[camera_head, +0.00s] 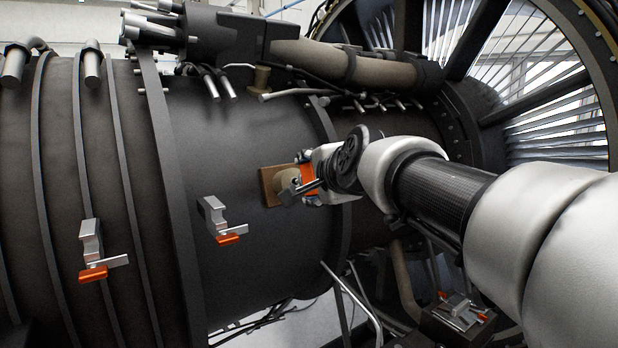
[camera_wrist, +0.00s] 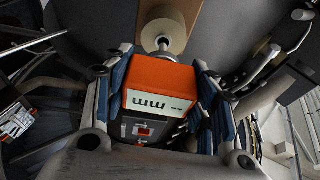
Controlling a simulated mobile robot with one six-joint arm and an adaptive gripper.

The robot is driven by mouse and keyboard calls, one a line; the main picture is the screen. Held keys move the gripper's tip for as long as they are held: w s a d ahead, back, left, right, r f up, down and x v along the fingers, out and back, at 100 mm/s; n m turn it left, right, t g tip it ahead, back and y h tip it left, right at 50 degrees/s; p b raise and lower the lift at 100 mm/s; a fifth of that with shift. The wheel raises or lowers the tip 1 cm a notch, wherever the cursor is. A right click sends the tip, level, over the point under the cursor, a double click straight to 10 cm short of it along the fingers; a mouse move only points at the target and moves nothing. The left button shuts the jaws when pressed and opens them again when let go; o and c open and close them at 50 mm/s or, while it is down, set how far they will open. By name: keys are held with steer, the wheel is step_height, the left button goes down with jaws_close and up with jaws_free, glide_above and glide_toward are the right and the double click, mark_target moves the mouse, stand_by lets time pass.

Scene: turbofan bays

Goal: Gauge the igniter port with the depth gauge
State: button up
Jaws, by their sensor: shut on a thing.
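The depth gauge (camera_wrist: 160,88) is an orange and dark box with "mm --" on its face, between the fingers of my gripper (camera_wrist: 160,95) in the wrist view. In the head view its orange body (camera_head: 308,180) shows at the end of my arm, and my gripper (camera_head: 312,182) is shut on it. The igniter port (camera_head: 287,183) is a tan round boss on a brown square plate on the engine casing. In the wrist view the gauge's metal tip points at the port (camera_wrist: 166,28) and meets or enters its opening; how deep I cannot tell.
Two metal brackets with orange tabs, one left (camera_head: 91,245) and one nearer the port (camera_head: 218,216), stick out from the casing. A tray with metal and orange parts (camera_head: 459,310) sits low at the right. Pipes run above the port and below the casing.

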steer(key=shift+w+a+f+p, duration=0.25)
steer(key=shift+w+a+p, duration=0.15)
steer(key=shift+w, duration=0.2)
steer(key=shift+w+a+f+p, duration=0.25)
steer(key=shift+w+a+p, duration=0.15)
steer(key=shift+w, duration=0.2)
steer(key=shift+w+a+f+p, duration=0.25)
steer(key=shift+w+a+p, duration=0.15)
steer(key=shift+w, duration=0.2)
stand_by(1.3)
steer(key=shift+s+d, duration=0.1)
steer(key=shift+s, duration=0.05)
stand_by(1.2)
steer(key=shift+s+d+r+b, duration=0.4)
steer(key=shift+s+d+b, duration=0.15)
steer(key=shift+s, duration=0.35)
steer(key=shift+s+d+r+b, duration=0.45)
steer(key=shift+s+d, duration=0.2)
steer(key=shift+s, duration=0.25)
steer(key=shift+s+d+r+b, duration=0.35)
steer(key=shift+s+d+b, duration=0.25)
steer(key=shift+s, duration=0.3)
